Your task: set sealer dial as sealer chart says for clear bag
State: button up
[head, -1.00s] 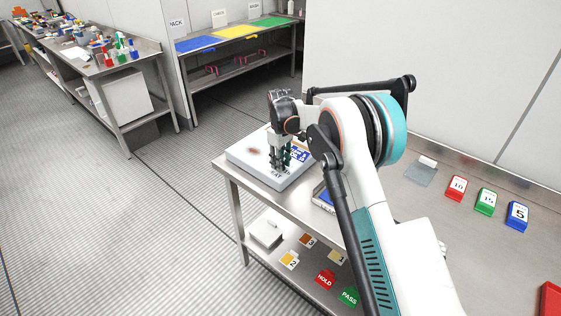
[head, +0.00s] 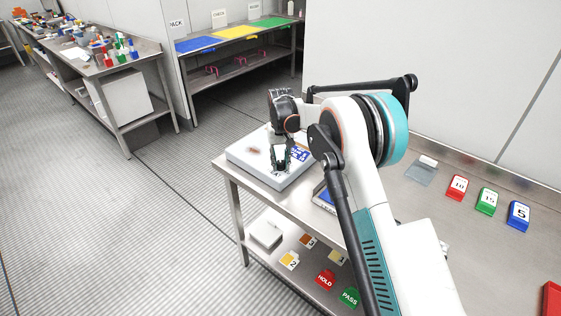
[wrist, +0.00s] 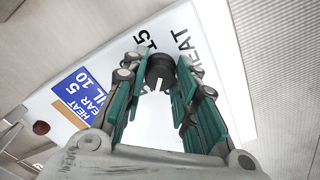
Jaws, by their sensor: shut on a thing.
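The sealer (head: 240,152) is a pale grey box on the steel table's near left corner. Its dial (wrist: 159,70) is a black knob with a white pointer mark, on the white top face. A "15" and the word HEAT are printed beyond the dial in the wrist view; other scale marks are hidden by my fingers. The sealer chart (wrist: 80,95) is a blue and tan label reading HEAT, a partly cut word ending "EAR" with 5, and a word ending "IL" with 10. My gripper (head: 279,166) points down, its teal fingers (wrist: 160,85) shut on the dial.
A blue-edged item (head: 323,196) lies right of the sealer, partly behind my arm. Red 10 (head: 457,187), green 15 (head: 487,201) and blue 5 (head: 518,215) blocks stand farther right. The lower shelf holds a white box (head: 266,235) and several coloured cards.

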aim_at(280, 162)
jog(key=shift+m, duration=1.7)
jog(key=o, duration=1.1)
jog(key=shift+r, duration=0.1)
notch_tip(280, 162, up, 12)
jog(key=shift+f, duration=0.15)
